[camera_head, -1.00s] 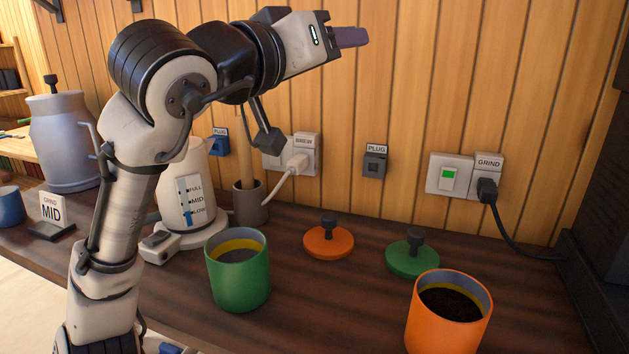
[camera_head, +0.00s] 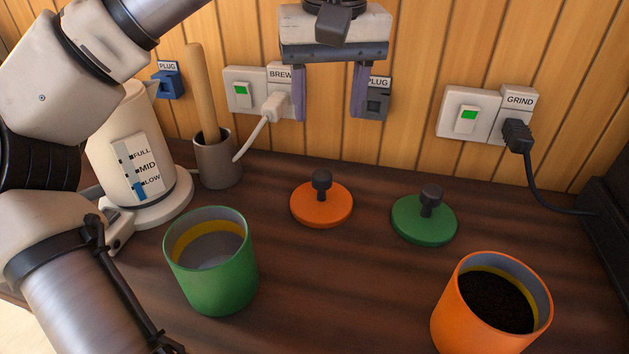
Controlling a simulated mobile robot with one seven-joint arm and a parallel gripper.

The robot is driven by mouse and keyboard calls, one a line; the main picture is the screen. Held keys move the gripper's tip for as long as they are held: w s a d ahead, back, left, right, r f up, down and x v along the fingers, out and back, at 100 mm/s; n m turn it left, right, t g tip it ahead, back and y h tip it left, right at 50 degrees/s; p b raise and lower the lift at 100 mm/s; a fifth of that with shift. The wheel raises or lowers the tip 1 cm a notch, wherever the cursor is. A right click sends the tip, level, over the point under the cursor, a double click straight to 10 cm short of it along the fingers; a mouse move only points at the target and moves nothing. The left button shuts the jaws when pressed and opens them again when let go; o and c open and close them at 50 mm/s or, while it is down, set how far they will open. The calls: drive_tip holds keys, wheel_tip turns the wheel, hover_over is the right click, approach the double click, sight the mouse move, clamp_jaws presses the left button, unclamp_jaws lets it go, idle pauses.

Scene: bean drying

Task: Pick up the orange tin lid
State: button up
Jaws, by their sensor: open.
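The orange tin lid (camera_head: 321,208) lies flat on the dark wooden counter, its black knob (camera_head: 321,182) pointing up. My gripper (camera_head: 329,115) is open and empty, with its two purple-grey fingers pointing down. In the picture it is above the lid, in front of the wall sockets, and it does not touch the lid. The whole lid is in plain view.
A green lid (camera_head: 423,220) lies right of the orange one. A green tin (camera_head: 211,266) stands front left and an orange tin (camera_head: 488,309) with dark contents front right. A kettle (camera_head: 131,160) and a grey cup (camera_head: 217,163) holding a wooden handle stand left.

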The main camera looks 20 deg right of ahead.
hover_over(322, 173)
drive_tip(key=f, duration=0.7)
drive_tip(key=shift+s+d+f, duration=0.15)
drive_tip(key=shift+s+f, duration=0.05)
drive_tip(key=shift+s, duration=0.15)
drive_tip(key=shift+w+a+f+p, duration=0.1)
drive_tip(key=shift+w+f+p, duration=0.2)
drive_tip(key=shift+f, duration=1.05)
drive_tip(key=shift+w+a+f+p, duration=0.1)
drive_tip(key=shift+f+p, duration=0.25)
drive_tip(key=shift+f, duration=0.95)
drive_tip(key=c, duration=1)
